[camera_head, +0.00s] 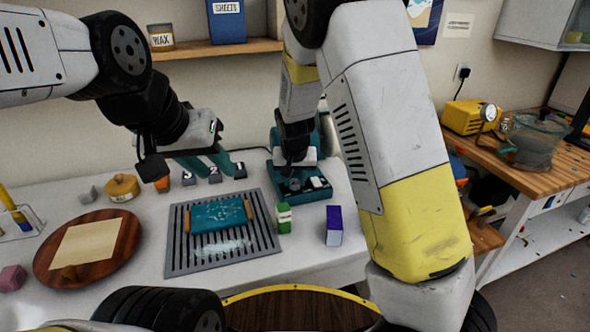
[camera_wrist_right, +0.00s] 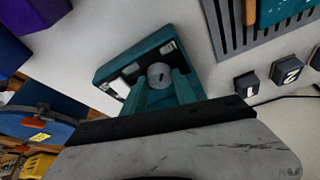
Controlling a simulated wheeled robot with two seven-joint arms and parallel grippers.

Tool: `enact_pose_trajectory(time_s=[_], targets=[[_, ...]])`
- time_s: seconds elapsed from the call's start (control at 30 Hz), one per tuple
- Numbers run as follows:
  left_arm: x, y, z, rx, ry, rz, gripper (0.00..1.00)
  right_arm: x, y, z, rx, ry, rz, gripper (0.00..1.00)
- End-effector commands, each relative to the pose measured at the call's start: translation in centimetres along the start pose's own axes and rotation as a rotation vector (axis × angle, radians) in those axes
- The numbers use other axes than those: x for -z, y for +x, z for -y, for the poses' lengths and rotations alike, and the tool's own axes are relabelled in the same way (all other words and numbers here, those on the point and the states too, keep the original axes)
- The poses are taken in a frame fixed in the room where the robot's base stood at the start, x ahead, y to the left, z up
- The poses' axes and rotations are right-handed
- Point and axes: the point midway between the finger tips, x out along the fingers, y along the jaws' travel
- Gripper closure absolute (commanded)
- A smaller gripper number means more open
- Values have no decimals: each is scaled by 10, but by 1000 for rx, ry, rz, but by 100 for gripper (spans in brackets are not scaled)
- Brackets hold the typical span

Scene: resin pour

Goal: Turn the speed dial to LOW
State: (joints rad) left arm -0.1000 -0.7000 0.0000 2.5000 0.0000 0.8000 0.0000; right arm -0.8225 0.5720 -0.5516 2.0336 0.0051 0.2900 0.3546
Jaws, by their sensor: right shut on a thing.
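The speed dial (camera_wrist_right: 160,75) is a round grey knob on top of a teal machine (camera_wrist_right: 107,72) with small white labels, too small to read. In the right wrist view, the two teal fingers of my right gripper (camera_wrist_right: 162,84) stand on either side of the dial and are shut on it. In the head view the teal machine (camera_head: 288,192) stands on the white table under my right gripper (camera_head: 293,167), which hides the dial there. My left gripper (camera_head: 217,163) has its teal fingers apart, empty, above the numbered blocks at the back.
A grey slotted rack (camera_head: 183,259) carries a teal tray (camera_head: 215,217) with wooden handles, left of the machine. A green-white box (camera_head: 284,218) and a purple box (camera_head: 333,226) stand in front. A round wooden board (camera_head: 52,274) lies left. Small numbered blocks (camera_head: 214,175) stand behind the rack.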

Motion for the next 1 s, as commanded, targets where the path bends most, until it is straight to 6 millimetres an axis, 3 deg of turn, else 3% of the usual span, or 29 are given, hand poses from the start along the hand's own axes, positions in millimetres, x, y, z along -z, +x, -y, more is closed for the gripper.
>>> enact_pose_trajectory(time_s=[0.4,0.43,0.53,0.83,1.0], targets=[[0,0,0,0,0,0,64,0,0,0,-2,9,2,100],[0,0,0,0,0,0,64,0,0,0,-2,9,2,63],[0,0,0,0,0,0,64,0,0,0,-2,8,2,45],[0,0,0,0,0,0,64,0,-1,0,-2,6,1,45],[0,0,0,0,0,0,64,1,-19,2,1,5,-2,45]])
